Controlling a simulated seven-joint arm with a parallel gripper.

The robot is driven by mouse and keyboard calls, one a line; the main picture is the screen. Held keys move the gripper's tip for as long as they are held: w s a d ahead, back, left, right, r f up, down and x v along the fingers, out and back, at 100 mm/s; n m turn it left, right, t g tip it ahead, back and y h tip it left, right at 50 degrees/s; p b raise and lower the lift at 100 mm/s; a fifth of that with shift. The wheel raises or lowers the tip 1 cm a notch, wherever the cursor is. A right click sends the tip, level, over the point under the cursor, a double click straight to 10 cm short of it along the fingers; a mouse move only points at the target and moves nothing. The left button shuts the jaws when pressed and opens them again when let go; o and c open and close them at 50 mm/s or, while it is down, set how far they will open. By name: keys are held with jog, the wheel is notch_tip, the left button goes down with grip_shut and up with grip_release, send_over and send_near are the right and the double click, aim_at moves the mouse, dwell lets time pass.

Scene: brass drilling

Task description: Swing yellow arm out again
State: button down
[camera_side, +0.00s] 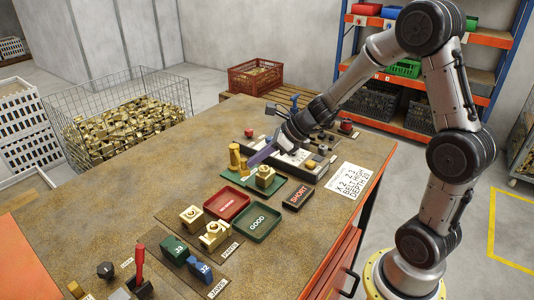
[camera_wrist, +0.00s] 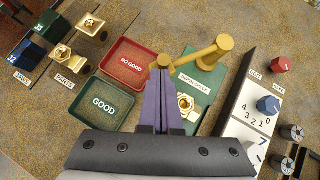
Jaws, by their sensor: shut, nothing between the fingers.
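The yellow arm (camera_wrist: 197,54) pivots on a round post at the far edge of the green workpiece plate (camera_wrist: 205,88). It reaches left in the wrist view and ends in a round knob. It also shows in the side view (camera_side: 235,157), partly behind my gripper. My gripper (camera_wrist: 158,76) is shut and empty, its purple fingers pointing at the knob. The fingertips look close to or against the knob; I cannot tell if they touch. My gripper also shows low over the plate in the side view (camera_side: 252,162). A brass part (camera_wrist: 186,102) sits on the plate, partly hidden by the fingers.
The red NO GOOD tray (camera_wrist: 128,65) and green GOOD tray (camera_wrist: 104,104) lie left of the plate. Brass parts (camera_side: 214,235) and jaws (camera_side: 173,250) stand nearby.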

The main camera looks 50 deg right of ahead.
jog(key=w+a+m+h, duration=0.1)
jog(key=w+a+m, duration=0.1)
jog(key=w+a, duration=0.4)
jog(key=shift+w+a+t+h, duration=0.3)
jog(key=shift+w+a, duration=0.1)
jog(key=shift+a, duration=0.1)
dwell(0.6)
jog(key=s+a+r, duration=0.2)
jog(key=s+r, duration=0.5)
jog(key=s, duration=0.3)
jog(key=shift+s+a, duration=0.15)
jog(key=shift+s, duration=0.25)
dwell(0.5)
